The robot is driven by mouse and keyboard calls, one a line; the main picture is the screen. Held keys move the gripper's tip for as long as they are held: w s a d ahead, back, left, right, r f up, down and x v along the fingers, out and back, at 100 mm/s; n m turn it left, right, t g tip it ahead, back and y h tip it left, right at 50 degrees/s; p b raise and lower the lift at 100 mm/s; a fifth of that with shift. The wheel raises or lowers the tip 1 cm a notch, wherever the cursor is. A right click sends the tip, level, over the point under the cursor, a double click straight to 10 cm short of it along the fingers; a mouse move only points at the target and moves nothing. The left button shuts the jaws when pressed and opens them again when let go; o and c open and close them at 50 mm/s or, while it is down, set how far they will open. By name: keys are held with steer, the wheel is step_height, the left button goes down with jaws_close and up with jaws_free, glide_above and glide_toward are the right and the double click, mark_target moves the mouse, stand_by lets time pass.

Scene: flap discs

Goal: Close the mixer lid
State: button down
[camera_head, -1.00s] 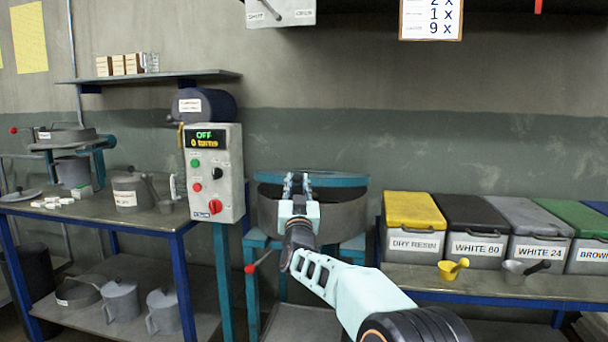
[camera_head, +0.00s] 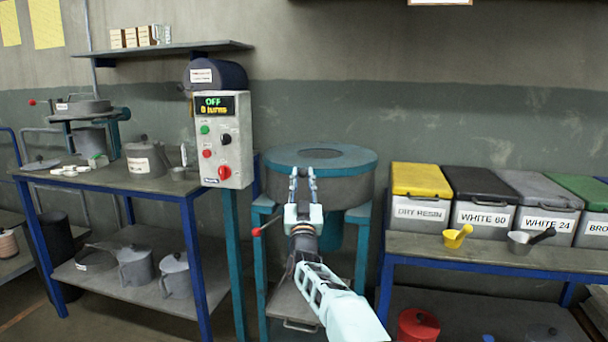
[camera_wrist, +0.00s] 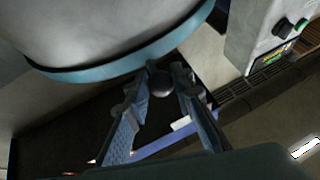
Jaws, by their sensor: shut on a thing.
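The mixer (camera_head: 320,185) is a grey drum on a teal stand in the middle of the head view. Its round lid (camera_head: 358,160), a teal ring with a grey centre, lies about level over the drum, with no clear gap visible. My gripper (camera_head: 303,174) is at the lid's front edge. In the wrist view my gripper (camera_wrist: 165,75) has its fingers on either side of a dark round knob (camera_wrist: 160,84) beside the teal rim (camera_wrist: 120,66), and is shut on it. My gripper hides part of the front rim in the head view.
A control box (camera_head: 222,140) reading OFF stands just left of the mixer, and a red-tipped lever (camera_head: 257,231) sits low at its left. Lidded bins (camera_head: 420,205) and scoops stand on the right bench. A left table (camera_head: 110,182) holds pots.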

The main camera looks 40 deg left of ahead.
steer(key=shift+w+d+f, duration=0.1)
steer(key=shift+w+f, duration=0.1)
steer(key=shift+f, duration=0.35)
steer(key=shift+w+f, duration=0.2)
steer(key=shift+f, duration=0.45)
steer(key=c, duration=2.1)
jaws_free()
steer(key=shift+o, duration=1.4)
steer(key=shift+w+f, duration=0.15)
steer(key=shift+o, duration=0.8)
steer(key=shift+s+r, duration=0.25)
steer(key=shift+r, duration=0.15)
steer(key=shift+s, duration=0.1)
